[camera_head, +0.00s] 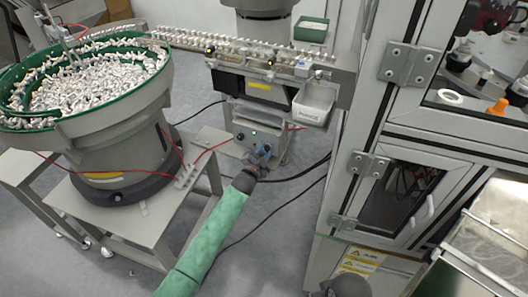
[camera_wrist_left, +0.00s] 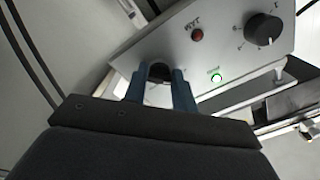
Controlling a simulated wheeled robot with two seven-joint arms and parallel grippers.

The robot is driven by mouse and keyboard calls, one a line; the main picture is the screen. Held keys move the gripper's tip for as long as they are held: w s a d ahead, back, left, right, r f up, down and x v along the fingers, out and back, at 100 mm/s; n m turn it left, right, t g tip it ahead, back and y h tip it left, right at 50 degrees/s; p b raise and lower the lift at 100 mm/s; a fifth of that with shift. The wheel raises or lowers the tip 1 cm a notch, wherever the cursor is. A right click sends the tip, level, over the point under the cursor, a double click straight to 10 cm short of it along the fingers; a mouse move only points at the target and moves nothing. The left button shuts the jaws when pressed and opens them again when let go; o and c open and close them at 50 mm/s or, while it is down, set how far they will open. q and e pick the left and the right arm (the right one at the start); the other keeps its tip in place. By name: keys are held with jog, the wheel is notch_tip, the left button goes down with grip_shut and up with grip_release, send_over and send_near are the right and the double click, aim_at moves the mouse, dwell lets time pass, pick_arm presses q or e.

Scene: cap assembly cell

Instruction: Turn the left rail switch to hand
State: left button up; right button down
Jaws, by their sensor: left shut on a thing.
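My left gripper (camera_head: 260,158) reaches the control box (camera_head: 236,133) under the linear rail. In the left wrist view its two blue fingers (camera_wrist_left: 160,88) are shut on a black rotary switch (camera_wrist_left: 159,70) on the box's grey face (camera_wrist_left: 160,45). The fingers hide most of this switch, and I cannot read its position. A second black rotary knob (camera_wrist_left: 263,29) sits apart at the upper right of the panel, with marks around it.
A red button (camera_wrist_left: 196,35) and a lit green button (camera_wrist_left: 216,77) lie between the knobs. The bowl feeder (camera_head: 95,100) stands left. A white bin (camera_head: 313,103) hangs below the rail's right end. A framed cabinet (camera_head: 400,140) stands right. Cables cross the floor.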

pick_arm(q)
jog(key=shift+f+n, duration=0.15)
jog(key=shift+n, duration=0.15)
pick_arm(e)
jog(key=shift+d+r, duration=0.1)
pick_arm(q)
jog(key=o, duration=1)
pick_arm(e)
jog(key=shift+s, duration=0.1)
pick_arm(q)
jog(key=shift+s+a, duration=0.1)
jog(key=b+v, duration=0.1)
jog(key=v, duration=0.6)
jog(key=shift+s, duration=0.3)
pick_arm(e)
jog(key=a+f, duration=0.1)
jog(key=w+a+f, duration=0.1)
jog(key=shift+f+t+y, duration=0.3)
jog(key=shift+f, duration=0.1)
pick_arm(q)
jog(key=shift+a, duration=0.1)
pick_arm(e)
jog(key=shift+r, duration=0.25)
